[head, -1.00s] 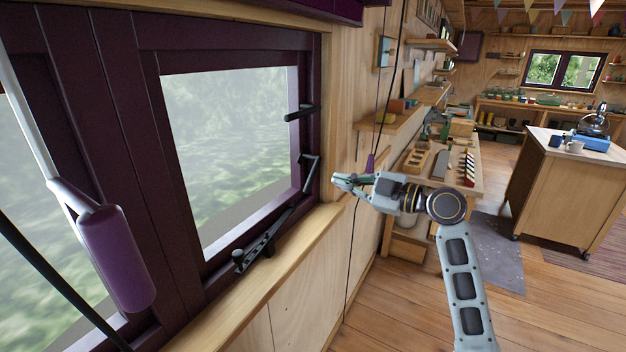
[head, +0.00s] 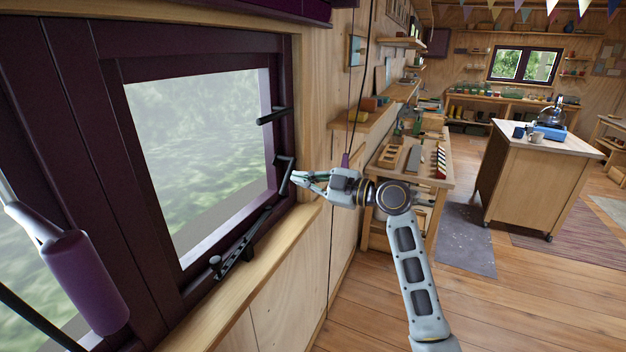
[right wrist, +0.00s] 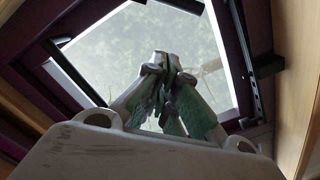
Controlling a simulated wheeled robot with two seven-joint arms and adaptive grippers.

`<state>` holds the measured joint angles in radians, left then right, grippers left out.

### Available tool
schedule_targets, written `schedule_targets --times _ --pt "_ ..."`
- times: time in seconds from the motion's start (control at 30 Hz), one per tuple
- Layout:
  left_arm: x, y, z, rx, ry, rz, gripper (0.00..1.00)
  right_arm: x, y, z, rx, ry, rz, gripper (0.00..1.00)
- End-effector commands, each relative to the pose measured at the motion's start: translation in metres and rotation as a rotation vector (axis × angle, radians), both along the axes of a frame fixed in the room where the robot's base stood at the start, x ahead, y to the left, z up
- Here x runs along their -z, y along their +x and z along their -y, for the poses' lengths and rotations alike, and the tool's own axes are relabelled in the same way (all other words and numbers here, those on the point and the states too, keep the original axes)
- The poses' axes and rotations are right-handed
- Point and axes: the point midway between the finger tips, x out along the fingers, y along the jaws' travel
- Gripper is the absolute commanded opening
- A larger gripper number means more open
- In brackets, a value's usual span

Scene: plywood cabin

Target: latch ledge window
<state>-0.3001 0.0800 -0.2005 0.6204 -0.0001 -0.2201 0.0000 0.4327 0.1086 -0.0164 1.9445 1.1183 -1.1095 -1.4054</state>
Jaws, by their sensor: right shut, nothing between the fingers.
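The ledge window (head: 115,195) has a dark purple frame around a misty pane; I cannot tell whether its sash is fully closed. A bent black latch handle (head: 284,177) is on the right side of the frame. A straight black handle (head: 271,117) sticks out above it. A black stay bar (head: 240,247) lies along the bottom rail. My right gripper (head: 293,177) is shut and empty, its fingertips beside the bent handle; contact cannot be told. In the right wrist view, its green-padded fingers (right wrist: 172,75) meet before the pane. My left gripper is out of view.
A wooden ledge (head: 250,275) runs below the window. A purple cylinder (head: 85,285) on a pale rod hangs at the left. A dark cord hangs past a small shelf (head: 362,118) right of the window. A workbench (head: 430,170) and island (head: 530,180) stand beyond open floor.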

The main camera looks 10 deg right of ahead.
Motion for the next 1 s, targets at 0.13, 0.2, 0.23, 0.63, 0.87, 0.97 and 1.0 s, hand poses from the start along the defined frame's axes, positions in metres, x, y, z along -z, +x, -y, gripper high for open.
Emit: schedule_targets --times 0.13,0.2,0.23,0.63,0.87,0.97,1.0 --pt "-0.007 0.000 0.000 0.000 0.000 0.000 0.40 -0.002 0.010 -0.013 -0.001 0.002 0.001 0.00" --pt "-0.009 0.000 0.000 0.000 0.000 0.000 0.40 -0.002 0.014 -0.019 -0.001 0.002 0.000 0.00" --pt "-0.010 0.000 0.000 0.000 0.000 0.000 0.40 -0.002 0.016 -0.021 -0.001 0.003 0.000 0.00" --pt "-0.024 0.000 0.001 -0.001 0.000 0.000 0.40 0.008 0.043 -0.041 0.001 0.001 -0.003 0.00" --pt "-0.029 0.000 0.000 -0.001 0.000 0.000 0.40 0.022 0.056 -0.036 0.000 0.001 -0.001 0.00" --pt "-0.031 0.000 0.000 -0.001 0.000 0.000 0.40 0.026 0.059 -0.035 0.000 0.001 -0.001 0.00" --pt "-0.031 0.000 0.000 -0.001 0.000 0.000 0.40 0.027 0.060 -0.034 0.000 0.000 0.000 0.00"
